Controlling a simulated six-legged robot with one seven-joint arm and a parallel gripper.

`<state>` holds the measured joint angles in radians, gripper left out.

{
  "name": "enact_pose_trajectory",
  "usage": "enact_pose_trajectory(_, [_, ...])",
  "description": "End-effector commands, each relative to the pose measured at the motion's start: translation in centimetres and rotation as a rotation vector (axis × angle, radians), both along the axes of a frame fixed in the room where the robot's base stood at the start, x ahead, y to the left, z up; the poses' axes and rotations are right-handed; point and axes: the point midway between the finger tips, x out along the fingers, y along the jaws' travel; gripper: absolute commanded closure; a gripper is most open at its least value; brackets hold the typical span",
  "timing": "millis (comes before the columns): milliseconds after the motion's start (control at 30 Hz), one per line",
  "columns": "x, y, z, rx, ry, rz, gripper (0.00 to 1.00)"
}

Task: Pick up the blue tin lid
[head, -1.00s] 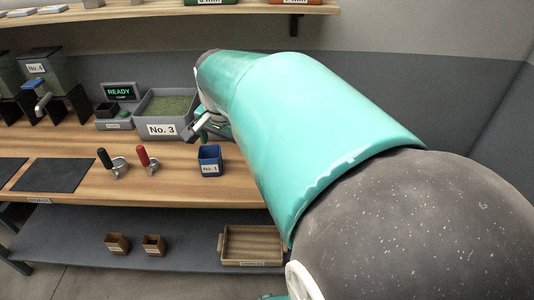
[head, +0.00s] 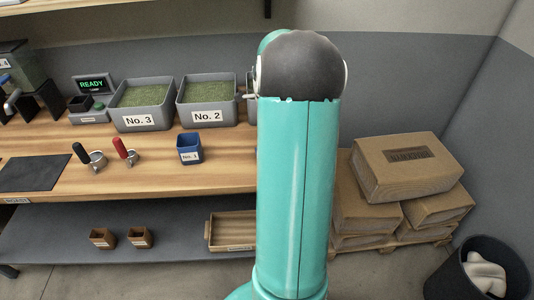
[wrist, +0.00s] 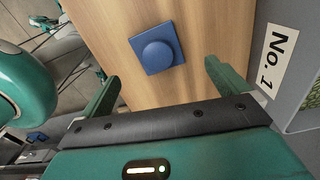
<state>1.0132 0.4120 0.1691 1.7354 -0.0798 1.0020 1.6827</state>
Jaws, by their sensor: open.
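The blue tin lid (wrist: 157,48) is a square plate with a round knob. It lies on the wooden bench top in the wrist view. My gripper (wrist: 160,90) is open and empty, its two green fingers spread wide. The lid shows beyond the fingertips, roughly centred between them and apart from both. In the head view my arm hides the lid and most of the gripper. A blue open tin labelled No. 1 (head: 189,149) stands on the bench left of my arm.
Grey bins of green beans labelled No. 3 (head: 139,120) and No. 2 (head: 207,116) stand along the back. A grey bin labelled No. 1 (wrist: 296,70) is close right of the gripper. Boxes (head: 405,166) are stacked right.

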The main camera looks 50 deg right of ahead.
Motion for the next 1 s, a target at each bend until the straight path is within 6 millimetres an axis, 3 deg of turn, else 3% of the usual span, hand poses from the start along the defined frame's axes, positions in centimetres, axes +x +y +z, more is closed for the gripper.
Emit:
enact_pose_trajectory(567, [-0.3,0.3,-6.8,0.002,0.0,0.005,0.0])
enact_pose_trajectory(833, [-0.2,0.3,-7.2,-0.002,-0.001,0.005,0.0])
enact_pose_trajectory(867, [-0.2,0.3,-7.2,-0.002,-0.001,0.005,0.02])
enact_pose_trajectory(1000, [-0.2,0.3,-7.2,-0.001,-0.001,0.005,0.3])
